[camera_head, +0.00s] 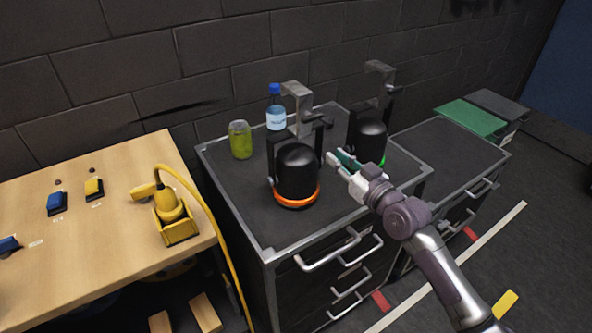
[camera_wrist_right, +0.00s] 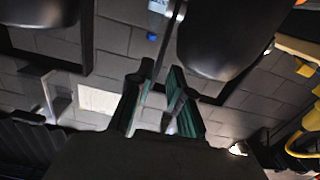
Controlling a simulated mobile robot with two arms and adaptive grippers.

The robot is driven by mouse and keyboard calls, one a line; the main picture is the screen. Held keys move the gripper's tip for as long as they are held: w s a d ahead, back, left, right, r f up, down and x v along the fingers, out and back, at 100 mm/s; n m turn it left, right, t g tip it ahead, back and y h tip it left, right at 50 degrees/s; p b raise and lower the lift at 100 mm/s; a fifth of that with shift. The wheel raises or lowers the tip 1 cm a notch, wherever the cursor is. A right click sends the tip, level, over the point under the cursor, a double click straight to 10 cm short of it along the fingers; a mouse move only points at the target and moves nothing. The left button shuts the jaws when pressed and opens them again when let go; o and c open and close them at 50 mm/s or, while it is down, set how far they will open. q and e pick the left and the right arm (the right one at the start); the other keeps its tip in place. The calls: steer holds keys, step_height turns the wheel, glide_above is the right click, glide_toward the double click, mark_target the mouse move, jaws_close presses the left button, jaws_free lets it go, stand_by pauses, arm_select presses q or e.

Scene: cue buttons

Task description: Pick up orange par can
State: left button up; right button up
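The orange par can (camera_head: 297,172) is a black cylinder with a glowing orange ring at its base. It stands upright on the dark cabinet top, in a black yoke. My right gripper (camera_head: 343,162) is just to its right, between it and a second black par can (camera_head: 369,142) with a green ring. The gripper is open and empty, its fingers apart in the wrist view (camera_wrist_right: 166,98). Dark can bodies show on both sides there; the right one, on the yellow object's side, looks like the orange par can (camera_wrist_right: 222,40). My left gripper is not in view.
A blue-capped bottle (camera_head: 276,108) and a yellow-green jar (camera_head: 240,140) stand behind the can. Metal clamps (camera_head: 298,105) rise behind the cans. A wooden table (camera_head: 100,235) at left holds a yellow device (camera_head: 175,215). The cabinet top's front part is clear.

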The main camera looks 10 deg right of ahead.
mark_target(319, 141)
steer(key=p+x, duration=0.1)
steer(key=x, duration=0.6)
steer(key=shift+a+p, duration=0.1)
steer(key=shift+p, duration=0.2)
steer(key=shift+w+a+f, duration=0.1)
steer(key=shift+w+f, duration=0.05)
steer(key=shift+w, duration=0.25)
steer(key=shift+s, duration=0.1)
jaws_close()
steer(key=shift+r, duration=0.35)
